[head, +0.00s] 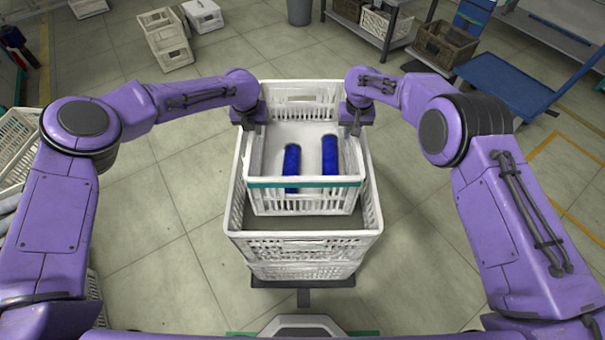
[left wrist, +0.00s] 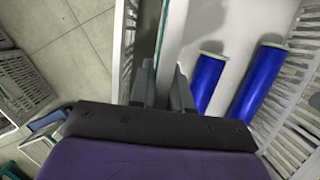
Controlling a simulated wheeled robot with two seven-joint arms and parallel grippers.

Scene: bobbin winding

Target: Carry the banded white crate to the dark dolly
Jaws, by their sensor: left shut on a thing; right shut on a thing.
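The banded white crate (head: 305,203) has a teal band along its front rim and holds two blue bobbins (head: 292,168). The bobbins also show in the left wrist view (left wrist: 207,82). It is level, within the outline of a larger white crate (head: 303,245); I cannot tell how far it is inside or above it. My left gripper (head: 249,124) is shut on its left wall, and the fingers show in the left wrist view (left wrist: 163,82). My right gripper (head: 356,124) is shut on its right wall. A dark base (head: 275,282), possibly the dolly, shows under the larger crate.
A blue platform cart (head: 505,85) stands at the right back. A brown crate (head: 446,45) and a shelf are behind it. White crates (head: 168,42) stand at the back left, with more at the left edge. Floor beside the stack is clear.

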